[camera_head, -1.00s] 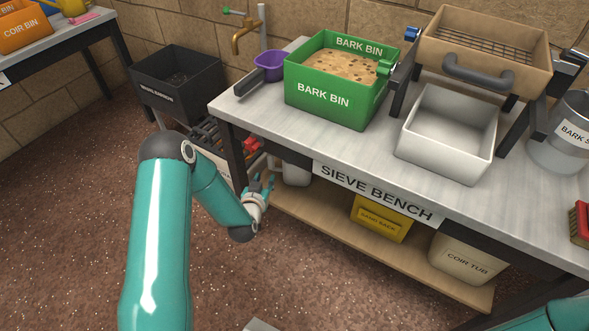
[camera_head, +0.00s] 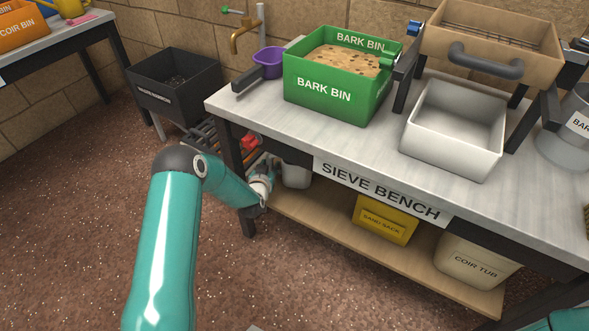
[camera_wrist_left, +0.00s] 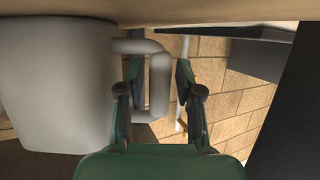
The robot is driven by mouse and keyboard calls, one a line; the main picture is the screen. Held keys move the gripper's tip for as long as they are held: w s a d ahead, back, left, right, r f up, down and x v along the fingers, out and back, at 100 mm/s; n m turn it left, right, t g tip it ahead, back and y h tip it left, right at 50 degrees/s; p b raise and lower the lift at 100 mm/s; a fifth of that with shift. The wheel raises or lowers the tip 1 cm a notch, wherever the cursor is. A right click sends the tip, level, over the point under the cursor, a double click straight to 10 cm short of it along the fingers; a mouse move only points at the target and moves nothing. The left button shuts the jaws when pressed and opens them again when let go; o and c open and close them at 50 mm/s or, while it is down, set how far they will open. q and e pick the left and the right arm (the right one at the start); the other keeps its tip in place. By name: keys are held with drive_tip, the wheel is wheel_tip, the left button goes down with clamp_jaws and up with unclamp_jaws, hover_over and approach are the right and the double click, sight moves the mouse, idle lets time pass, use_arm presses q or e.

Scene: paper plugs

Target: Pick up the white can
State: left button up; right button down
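The white can (camera_head: 296,175) stands under the sieve bench, at the left end of the lower shelf. The bench edge and sign hide its upper part. In the left wrist view the can's pale grey body (camera_wrist_left: 58,80) fills the left side, and its looped handle (camera_wrist_left: 160,85) reaches across to the fingers. My left gripper (camera_head: 270,166) is at the can's left side, partly hidden by the bench. In its wrist view the fingers (camera_wrist_left: 158,92) are open, with the handle between them or just beyond. My right gripper is out of view.
The sieve bench (camera_head: 250,110) overhangs the can, with a dark leg (camera_head: 232,150) close to my left arm. A yellow sand sack box (camera_head: 384,219) and a coir tub (camera_head: 475,262) share the lower shelf (camera_head: 330,232). A dark bin (camera_head: 175,90) stands left.

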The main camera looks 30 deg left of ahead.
use_arm(q)
clamp_jaws()
drive_tip(key=shift+r, duration=0.2)
